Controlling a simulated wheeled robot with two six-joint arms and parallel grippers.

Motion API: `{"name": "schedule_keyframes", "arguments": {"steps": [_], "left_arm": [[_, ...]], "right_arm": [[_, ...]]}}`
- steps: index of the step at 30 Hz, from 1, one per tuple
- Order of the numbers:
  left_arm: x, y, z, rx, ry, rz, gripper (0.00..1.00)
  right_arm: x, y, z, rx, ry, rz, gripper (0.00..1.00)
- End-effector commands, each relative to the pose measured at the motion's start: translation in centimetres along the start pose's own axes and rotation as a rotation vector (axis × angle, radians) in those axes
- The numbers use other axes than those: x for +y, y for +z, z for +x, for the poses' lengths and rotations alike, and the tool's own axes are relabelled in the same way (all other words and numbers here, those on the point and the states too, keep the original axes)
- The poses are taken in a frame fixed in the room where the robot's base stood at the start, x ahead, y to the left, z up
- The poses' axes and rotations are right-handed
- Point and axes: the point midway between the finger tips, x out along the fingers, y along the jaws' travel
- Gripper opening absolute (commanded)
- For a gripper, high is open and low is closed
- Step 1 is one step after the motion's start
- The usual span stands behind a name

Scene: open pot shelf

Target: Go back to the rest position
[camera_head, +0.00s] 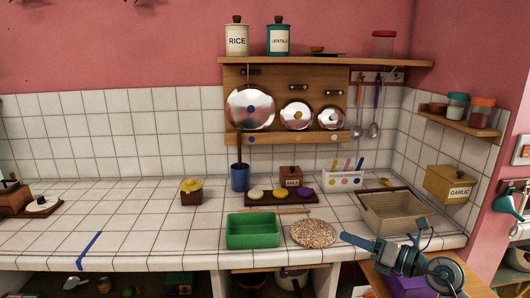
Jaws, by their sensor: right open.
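My right gripper (347,238) comes in from the lower right, above the counter's front edge. It points left, and its tip is close to the round speckled mat (313,233) in the picture. It is open, and nothing shows between its fingers. My left gripper is not in view. The pot shelf (300,93) on the back wall carries three shiny lids, the largest at the left.
A yellow garlic box (450,184) is at the right wall.

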Motion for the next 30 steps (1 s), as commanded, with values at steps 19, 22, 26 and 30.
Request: {"name": "schedule_keyframes", "arguments": {"steps": [19,22,26,30], "left_arm": [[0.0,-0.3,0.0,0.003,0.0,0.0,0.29],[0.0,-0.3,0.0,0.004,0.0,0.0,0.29],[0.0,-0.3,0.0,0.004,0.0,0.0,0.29],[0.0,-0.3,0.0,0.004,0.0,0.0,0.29]], "right_arm": [[-3.7,-4.9,-15.4,-1.182,0.132,1.297,0.45],[-6.0,-9.8,-17.8,-1.317,-0.019,1.533,0.45],[-7.4,-17.6,-20.6,-1.443,-0.279,1.819,0.45],[-6.8,-24.7,-22.6,-1.5,-0.554,2.032,0.45]]}}
